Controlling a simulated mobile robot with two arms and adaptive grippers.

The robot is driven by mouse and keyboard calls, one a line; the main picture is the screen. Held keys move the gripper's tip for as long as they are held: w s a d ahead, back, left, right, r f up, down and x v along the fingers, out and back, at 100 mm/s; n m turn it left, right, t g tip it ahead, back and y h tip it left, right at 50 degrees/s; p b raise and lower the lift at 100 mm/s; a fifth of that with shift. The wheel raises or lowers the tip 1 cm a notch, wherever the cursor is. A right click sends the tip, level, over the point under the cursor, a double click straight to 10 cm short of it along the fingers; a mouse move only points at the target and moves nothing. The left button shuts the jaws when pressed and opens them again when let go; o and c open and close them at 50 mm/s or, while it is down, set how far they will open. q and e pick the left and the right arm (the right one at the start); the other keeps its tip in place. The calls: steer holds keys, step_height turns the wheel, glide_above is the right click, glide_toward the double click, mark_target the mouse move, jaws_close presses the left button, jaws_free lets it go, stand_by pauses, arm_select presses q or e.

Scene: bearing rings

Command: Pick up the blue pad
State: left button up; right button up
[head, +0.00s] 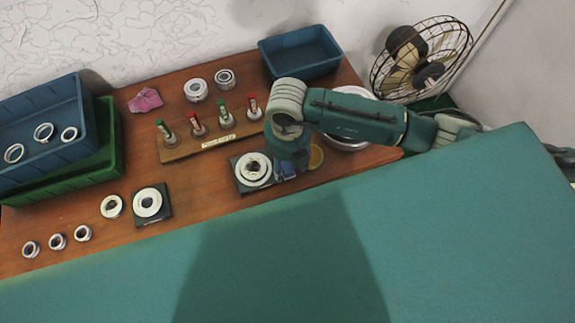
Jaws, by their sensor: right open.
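A small blue pad (289,169) lies on the brown wooden table (215,195), just right of a dark square plate that carries a bearing ring (254,169). My right gripper (287,164) reaches in from the right and points down over the pad. Its jaws are open, and it hides part of the pad. I cannot tell whether the fingers touch the pad. My left gripper is not in view.
A wooden rack (211,138) with several upright tools stands behind the right gripper. A white round dish (346,143) is partly under my arm. Blue bins (300,52) and a fan (422,60) stand behind. Loose rings (57,241) lie at left.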

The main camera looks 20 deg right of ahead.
steer(key=c, duration=1.2)
steer(key=shift+c, duration=0.2)
steer(key=shift+r, duration=0.1)
step_height(320, 180, up, 11)
steer(key=b, duration=0.2)
step_height(320, 180, up, 9)
glide_above(287, 166)
